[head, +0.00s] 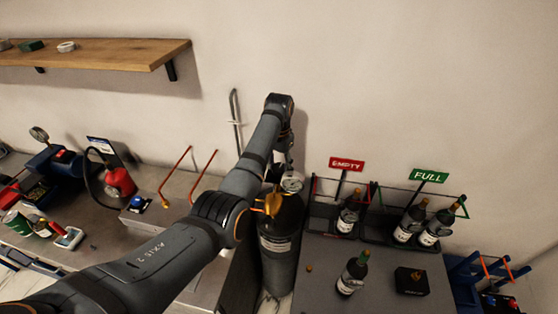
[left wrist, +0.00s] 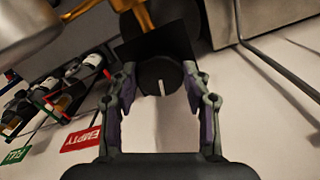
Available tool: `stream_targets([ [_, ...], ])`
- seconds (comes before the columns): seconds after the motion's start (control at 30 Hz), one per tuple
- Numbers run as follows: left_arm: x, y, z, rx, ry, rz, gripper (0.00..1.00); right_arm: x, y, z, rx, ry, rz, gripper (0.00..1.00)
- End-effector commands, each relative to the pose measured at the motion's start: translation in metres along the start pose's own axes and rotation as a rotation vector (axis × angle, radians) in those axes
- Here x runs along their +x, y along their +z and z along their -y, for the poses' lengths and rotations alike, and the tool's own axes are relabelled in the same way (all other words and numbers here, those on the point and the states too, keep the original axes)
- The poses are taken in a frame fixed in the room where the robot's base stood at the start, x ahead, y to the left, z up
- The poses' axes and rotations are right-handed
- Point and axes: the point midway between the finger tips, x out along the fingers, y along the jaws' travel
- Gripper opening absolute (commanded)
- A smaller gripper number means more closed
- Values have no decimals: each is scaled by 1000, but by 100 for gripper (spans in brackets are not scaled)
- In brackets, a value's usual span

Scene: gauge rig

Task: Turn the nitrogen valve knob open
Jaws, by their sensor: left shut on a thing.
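The valve knob (left wrist: 152,75) is a dark round dial with a white pointer line, in the upper middle of the left wrist view. My left gripper (left wrist: 160,88) is shut on it, one finger on each side. In the head view my left arm reaches over to the dark nitrogen cylinder (head: 278,250), which stands upright beside the table. A brass fitting (head: 272,203) and a round gauge (head: 292,182) sit at its top. The knob is hidden behind my arm in the head view. My right gripper is in neither view.
Right of the cylinder, a grey table holds bottles in racks under a red EMPTY sign (head: 347,164) and a green FULL sign (head: 428,176). A loose bottle (head: 353,273) and a small black box (head: 411,281) stand in front. Copper tubes (head: 203,175) rise from the left bench.

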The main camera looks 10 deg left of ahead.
Motion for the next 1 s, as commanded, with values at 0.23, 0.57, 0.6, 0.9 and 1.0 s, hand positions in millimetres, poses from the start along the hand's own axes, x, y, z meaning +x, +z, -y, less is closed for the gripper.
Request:
stream_targets([
  [0.23, -4, 0, 0, -146, -1, 0, 17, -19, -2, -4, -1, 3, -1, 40],
  [0.57, -1, 0, 0, -241, -2, -1, 17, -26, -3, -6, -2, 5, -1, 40],
  [0.6, -1, 0, 0, -246, -2, -1, 17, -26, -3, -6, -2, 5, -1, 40],
  [0.9, -1, 0, 0, -251, -2, -2, 17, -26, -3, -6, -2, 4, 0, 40],
  [1.0, -1, 0, 0, -250, -1, -2, 51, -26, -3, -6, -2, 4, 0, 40],
])
